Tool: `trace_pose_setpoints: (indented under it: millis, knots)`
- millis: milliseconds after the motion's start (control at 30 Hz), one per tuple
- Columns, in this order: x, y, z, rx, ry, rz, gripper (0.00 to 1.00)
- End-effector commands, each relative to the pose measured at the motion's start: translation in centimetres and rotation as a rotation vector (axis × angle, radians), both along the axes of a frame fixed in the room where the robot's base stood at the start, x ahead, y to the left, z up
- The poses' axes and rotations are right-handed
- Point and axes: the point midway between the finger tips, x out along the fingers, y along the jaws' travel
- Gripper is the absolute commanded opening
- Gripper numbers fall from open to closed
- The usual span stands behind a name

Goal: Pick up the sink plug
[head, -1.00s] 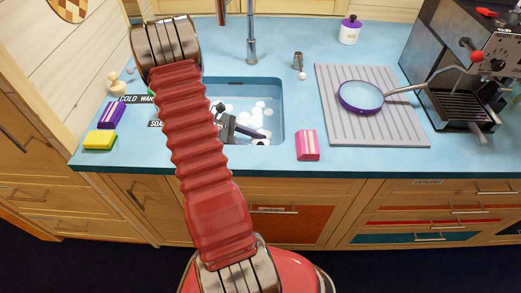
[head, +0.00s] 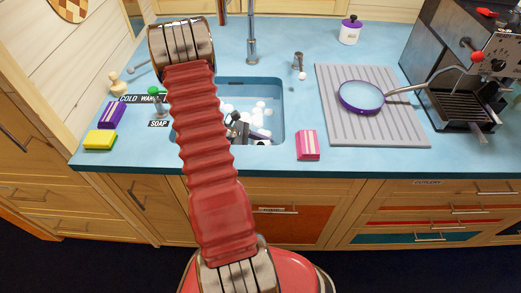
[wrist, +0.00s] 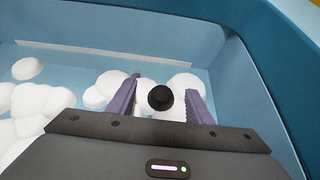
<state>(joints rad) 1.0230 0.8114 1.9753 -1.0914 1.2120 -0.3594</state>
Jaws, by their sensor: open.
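The sink plug (wrist: 160,97) is a round black piece among white foam in the blue sink. In the wrist view it shows between the two purple fingers of my gripper (wrist: 160,103), near their tips, with a gap on both sides. My gripper is open, with nothing clamped in it. In the head view my gripper (head: 240,131) is down inside the sink (head: 278,97), partly hidden by my arm. I cannot make out the plug in that view.
The sink walls (wrist: 265,75) rise close around my gripper. A pink-striped box (head: 307,146) stands by the front right rim. A grey drainer (head: 385,130) with a purple pan (head: 361,97) lies to the right. A faucet (head: 251,45) stands behind. A yellow sponge (head: 100,140) lies left.

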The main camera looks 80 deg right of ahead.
Motion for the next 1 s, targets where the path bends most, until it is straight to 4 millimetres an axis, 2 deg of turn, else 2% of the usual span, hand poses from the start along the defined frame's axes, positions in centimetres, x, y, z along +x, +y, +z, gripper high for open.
trace_pose_setpoints:
  millis: [233,833,1000]
  knots:
    - [0.01,-0.01,0.01,-0.001,0.0,0.0,0.44]
    - [0.02,-0.01,0.02,0.0,0.0,0.0,0.02]
    - [0.02,-0.01,0.02,0.0,0.0,0.0,0.02]
